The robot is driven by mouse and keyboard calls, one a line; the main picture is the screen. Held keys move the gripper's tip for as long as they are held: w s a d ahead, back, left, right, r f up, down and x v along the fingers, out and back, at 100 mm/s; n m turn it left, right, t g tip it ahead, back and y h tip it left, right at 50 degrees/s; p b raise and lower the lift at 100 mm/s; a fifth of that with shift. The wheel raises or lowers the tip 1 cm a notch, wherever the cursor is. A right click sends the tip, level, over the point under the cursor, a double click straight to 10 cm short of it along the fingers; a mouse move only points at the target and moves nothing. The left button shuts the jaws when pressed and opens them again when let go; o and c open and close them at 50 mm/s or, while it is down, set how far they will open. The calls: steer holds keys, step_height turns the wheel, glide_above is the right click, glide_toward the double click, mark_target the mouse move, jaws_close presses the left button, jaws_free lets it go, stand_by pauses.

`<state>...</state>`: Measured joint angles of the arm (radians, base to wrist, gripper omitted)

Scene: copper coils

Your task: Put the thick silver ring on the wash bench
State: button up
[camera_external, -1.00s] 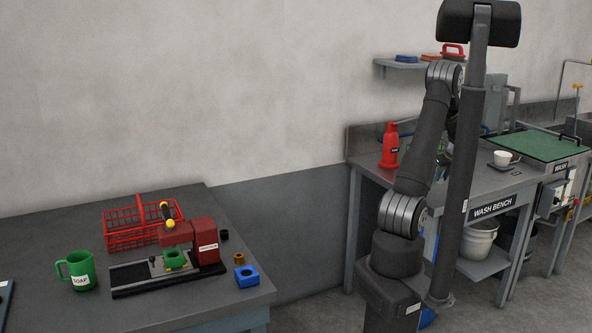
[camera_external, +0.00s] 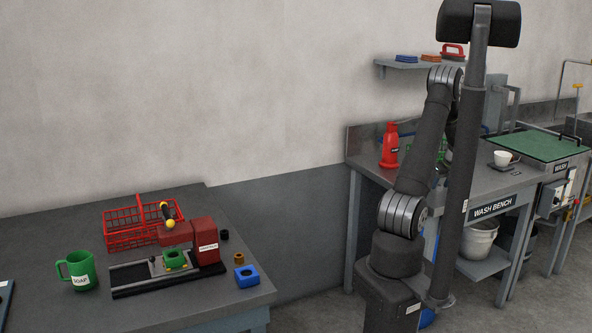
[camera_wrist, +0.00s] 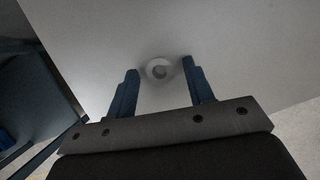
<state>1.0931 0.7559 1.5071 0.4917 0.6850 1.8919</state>
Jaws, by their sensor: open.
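A small, pale silver ring (camera_wrist: 158,70) lies on a light grey surface in the wrist view, between the tips of my gripper (camera_wrist: 160,67). The two blue fingers are open, one on each side of the ring, with gaps showing; how high they are above it I cannot tell. The wash bench (camera_external: 508,181) stands at the right in the external view, with its name on the front edge. In that view my gripper and the ring are hidden behind my arm and column.
The left table holds a red basket (camera_external: 122,226), a green mug (camera_external: 82,270), a dark red fixture (camera_external: 205,238) and a blue block (camera_external: 246,276).

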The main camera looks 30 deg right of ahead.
mark_target(441, 186)
steer(key=v, duration=1.2)
steer(key=shift+r, duration=0.2)
steer(key=shift+w+a, duration=0.1)
steer(key=x, duration=1.1)
steer(key=shift+f, duration=0.35)
steer(key=shift+w+r, duration=0.1)
steer(key=shift+w, duration=0.1)
steer(key=shift+s+r, duration=0.1)
steer(key=shift+r, duration=1.6)
steer(key=shift+f, duration=0.15)
